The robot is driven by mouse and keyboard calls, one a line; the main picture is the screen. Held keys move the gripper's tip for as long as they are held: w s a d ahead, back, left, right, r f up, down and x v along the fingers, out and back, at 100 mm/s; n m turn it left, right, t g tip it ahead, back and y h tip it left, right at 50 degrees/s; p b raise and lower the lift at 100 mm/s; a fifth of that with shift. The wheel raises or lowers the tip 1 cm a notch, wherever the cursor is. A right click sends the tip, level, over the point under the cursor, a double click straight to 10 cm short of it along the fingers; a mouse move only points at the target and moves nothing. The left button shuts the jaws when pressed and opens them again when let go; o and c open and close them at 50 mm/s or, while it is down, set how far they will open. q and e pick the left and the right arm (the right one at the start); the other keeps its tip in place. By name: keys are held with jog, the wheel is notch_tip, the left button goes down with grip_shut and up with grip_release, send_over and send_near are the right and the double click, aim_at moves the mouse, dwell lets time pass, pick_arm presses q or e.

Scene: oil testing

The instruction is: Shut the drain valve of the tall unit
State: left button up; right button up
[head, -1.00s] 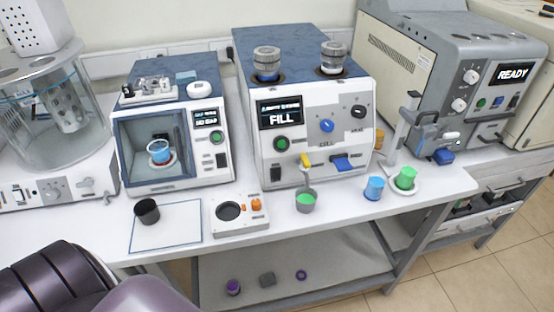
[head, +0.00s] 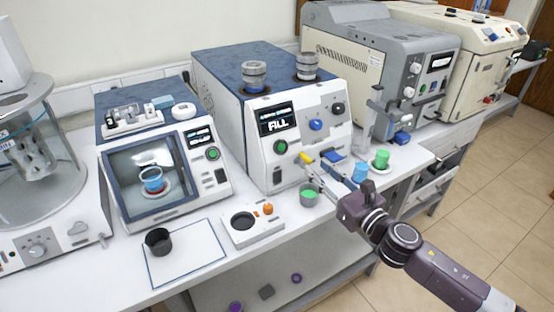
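The tall unit (head: 262,128) stands mid-bench, with a display reading FILL. Low on its front is a yellow lever (head: 305,158), which looks like its drain valve, above a grey cup (head: 310,196) holding green liquid. A blue lever (head: 333,155) sits to the right of it. My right gripper (head: 314,170) reaches in from the lower right, its fingers pointing up-left close to the yellow lever. I cannot tell whether they touch it or how wide they are apart. The fingers partly cover the lever's surroundings. My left gripper is out of view.
A blue cup (head: 360,173) and a green cup (head: 381,160) stand right of the gripper. A small white device (head: 265,229) with an orange knob and a dark cup (head: 158,241) are at the front left. A chamber unit (head: 150,150) stands to the left.

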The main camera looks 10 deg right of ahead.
aim_at(311, 161)
jog(key=p+x, duration=0.2)
jog(key=x, duration=0.4)
jog(key=shift+w+d, duration=0.15)
jog(key=shift+w, duration=0.15)
jog(key=shift+w+a, duration=0.2)
jog(key=shift+w, duration=0.4)
grip_shut()
